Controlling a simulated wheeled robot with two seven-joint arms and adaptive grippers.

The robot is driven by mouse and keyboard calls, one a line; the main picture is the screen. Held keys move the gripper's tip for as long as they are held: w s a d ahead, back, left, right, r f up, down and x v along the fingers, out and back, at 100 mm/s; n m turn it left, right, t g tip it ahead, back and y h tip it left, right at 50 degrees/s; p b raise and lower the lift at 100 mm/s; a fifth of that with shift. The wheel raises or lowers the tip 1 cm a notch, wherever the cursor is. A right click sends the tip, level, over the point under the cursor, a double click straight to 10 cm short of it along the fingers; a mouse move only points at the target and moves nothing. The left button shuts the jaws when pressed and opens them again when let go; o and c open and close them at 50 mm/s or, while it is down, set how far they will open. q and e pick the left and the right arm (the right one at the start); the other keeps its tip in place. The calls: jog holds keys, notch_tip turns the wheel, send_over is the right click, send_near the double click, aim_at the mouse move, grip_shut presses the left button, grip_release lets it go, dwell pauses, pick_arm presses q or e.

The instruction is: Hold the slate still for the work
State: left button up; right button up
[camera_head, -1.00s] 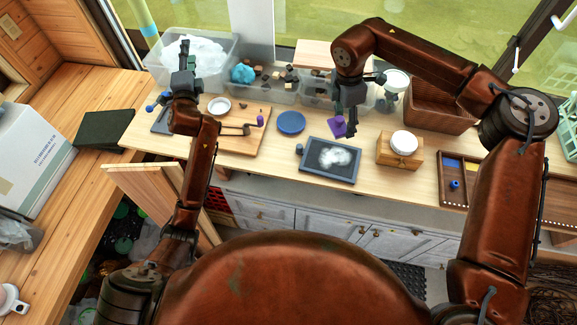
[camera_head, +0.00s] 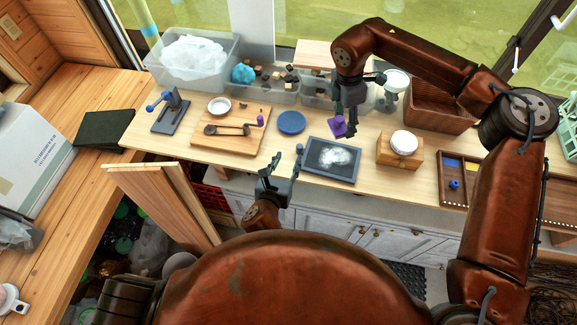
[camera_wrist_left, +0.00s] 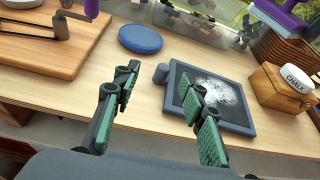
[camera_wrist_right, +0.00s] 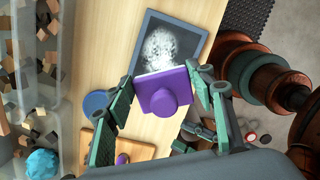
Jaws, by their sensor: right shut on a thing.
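The slate (camera_head: 345,175), a dark framed board with a white chalk smear, lies flat at the table's front edge. It also shows in the left wrist view (camera_wrist_left: 243,127) and the right wrist view (camera_wrist_right: 201,40). A small grey knob (camera_wrist_left: 161,73) is at its left side. My left gripper (camera_head: 283,165) is open and empty, just left of the slate; one finger overlaps the slate in the left wrist view, and contact cannot be told. My right gripper (camera_head: 349,112) is shut on a purple block with a round knob (camera_wrist_right: 165,95), held above the slate's far edge.
A blue disc (camera_head: 291,122) and a wooden board with a dark tool (camera_head: 215,143) lie to the left. Clear bins (camera_head: 270,92) line the back. A compartment tray (camera_head: 452,193) is at right.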

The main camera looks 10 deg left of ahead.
aim_at(299, 148)
pick_arm(q)
jog(key=shift+m, duration=0.5)
jog(key=x, duration=0.3)
jog(key=d+f+x, duration=0.1)
jog(key=x, duration=0.3)
jog(key=s+f+x, duration=0.1)
jog(key=x, duration=0.3)
jog(key=shift+d+r, duration=0.1)
jog(key=shift+d, duration=0.05)
jog(key=shift+c, duration=0.5)
grip_shut()
dwell(0.7)
